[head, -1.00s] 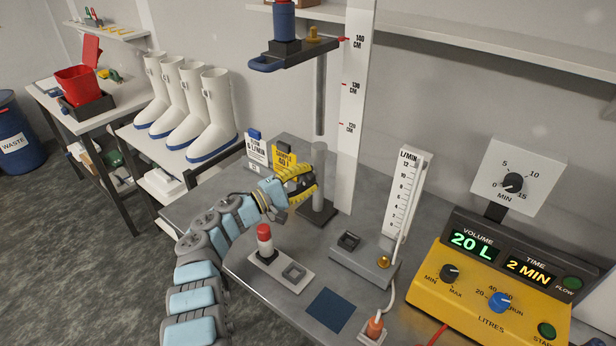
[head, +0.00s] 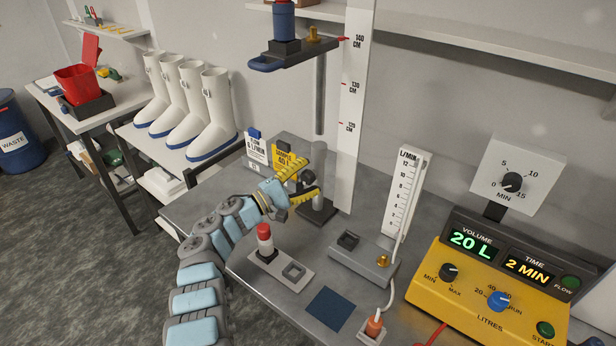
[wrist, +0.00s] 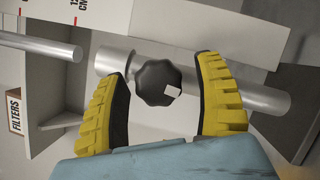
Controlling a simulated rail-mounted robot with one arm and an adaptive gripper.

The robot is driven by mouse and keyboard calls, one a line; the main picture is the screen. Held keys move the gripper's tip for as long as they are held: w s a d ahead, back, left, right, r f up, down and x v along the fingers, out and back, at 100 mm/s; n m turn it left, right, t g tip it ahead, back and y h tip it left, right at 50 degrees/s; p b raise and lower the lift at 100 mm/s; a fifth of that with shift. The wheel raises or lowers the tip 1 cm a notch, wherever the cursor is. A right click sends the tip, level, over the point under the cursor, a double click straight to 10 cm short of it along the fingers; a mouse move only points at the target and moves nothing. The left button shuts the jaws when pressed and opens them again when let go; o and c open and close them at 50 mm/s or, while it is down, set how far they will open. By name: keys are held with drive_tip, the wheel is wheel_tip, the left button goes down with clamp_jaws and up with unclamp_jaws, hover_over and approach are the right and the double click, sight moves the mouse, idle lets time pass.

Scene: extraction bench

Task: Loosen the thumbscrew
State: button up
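The thumbscrew is a dark lobed knob with a white mark on its face, in the middle of the wrist view (wrist: 159,82). It sits on the side of a thick grey upright tube (wrist: 262,100), which stands on the bench in the head view (head: 318,168). My gripper (wrist: 165,85) is open, with one yellow finger on each side of the knob and a gap to both pads. In the head view my gripper (head: 309,178) is at the tube, and its fingers partly hide the knob.
A thinner rod (head: 319,95) hangs above the tube beneath a dark carriage (head: 290,52), beside a white height scale (head: 354,110). Signs (head: 284,165) stand behind my gripper. A red-capped bottle (head: 264,240), a flow meter (head: 404,195) and a yellow pump unit (head: 485,275) are to the front and right.

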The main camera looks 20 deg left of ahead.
drive_tip(key=v, duration=1.2)
idle(0.6)
